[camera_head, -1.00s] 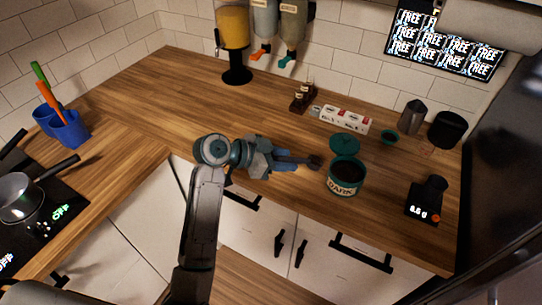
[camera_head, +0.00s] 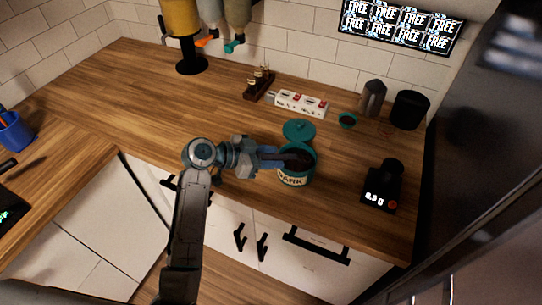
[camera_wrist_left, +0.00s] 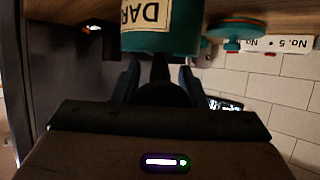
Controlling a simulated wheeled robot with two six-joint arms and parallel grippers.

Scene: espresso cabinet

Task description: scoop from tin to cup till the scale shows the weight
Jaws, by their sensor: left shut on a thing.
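The teal tin (camera_head: 296,180) with a cream "DARK" label stands open on the counter; its label shows upside down in the wrist view (camera_wrist_left: 160,20). My left gripper (camera_head: 278,159) is at the tin's left side, shut on the dark scoop (camera_wrist_left: 160,70). The scoop's bowl is over or inside the tin's mouth; I cannot tell how deep. A small dark cup (camera_head: 391,170) stands on the black scale (camera_head: 378,198) to the right. The scale's lit reading in grams is too small to read surely. My right gripper is not in view.
The teal lid (camera_head: 299,131) lies behind the tin. The counter between tin and scale is clear.

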